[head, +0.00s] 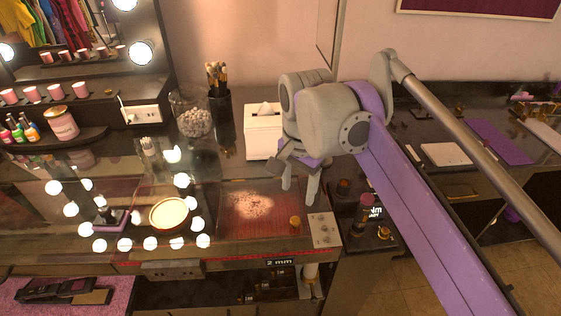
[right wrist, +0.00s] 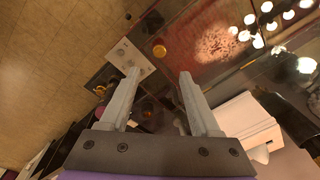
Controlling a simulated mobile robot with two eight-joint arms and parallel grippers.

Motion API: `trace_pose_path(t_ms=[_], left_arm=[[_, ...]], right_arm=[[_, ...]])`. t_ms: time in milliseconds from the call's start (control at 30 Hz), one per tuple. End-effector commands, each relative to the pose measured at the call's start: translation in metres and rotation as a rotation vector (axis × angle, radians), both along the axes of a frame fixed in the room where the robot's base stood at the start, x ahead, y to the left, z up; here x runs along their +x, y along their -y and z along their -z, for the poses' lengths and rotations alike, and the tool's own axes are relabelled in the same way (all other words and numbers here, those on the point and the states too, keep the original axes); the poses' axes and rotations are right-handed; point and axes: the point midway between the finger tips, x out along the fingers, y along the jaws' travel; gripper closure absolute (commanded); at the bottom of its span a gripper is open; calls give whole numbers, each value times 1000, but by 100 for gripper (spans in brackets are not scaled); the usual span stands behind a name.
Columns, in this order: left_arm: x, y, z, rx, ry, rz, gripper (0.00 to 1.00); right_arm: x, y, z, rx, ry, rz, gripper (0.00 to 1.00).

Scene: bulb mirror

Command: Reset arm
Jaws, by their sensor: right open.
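My right arm (head: 385,165) comes in from the lower right of the head view, purple and grey. Its gripper (head: 298,188) hangs above the dressing table, beside the white tissue box (head: 262,135). In the right wrist view the two grey fingers of the gripper (right wrist: 157,88) are apart with nothing between them. Beyond the fingertips are a white plate with small knobs (right wrist: 130,58) and an amber knob (right wrist: 159,51). My left gripper is not in view.
The lit mirror (head: 140,44) has round bulbs. More bulbs surround a round cream disc (head: 169,214) in the glass top. A jar of white balls (head: 194,122) and a black brush cup (head: 220,103) stand behind. Small bottles (head: 372,212) stand right of the gripper. Tiled floor shows at lower right.

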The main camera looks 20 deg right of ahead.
Motion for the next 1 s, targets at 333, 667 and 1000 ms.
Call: trace_pose_path(t_ms=[333,667,1000], left_arm=[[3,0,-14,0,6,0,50],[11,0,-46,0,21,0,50],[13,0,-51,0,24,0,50]], right_arm=[[-24,-6,32,-26,81,-232,37],[-108,-20,145,-199,294,-866,37],[-132,-23,179,-272,342,-1037,37]])
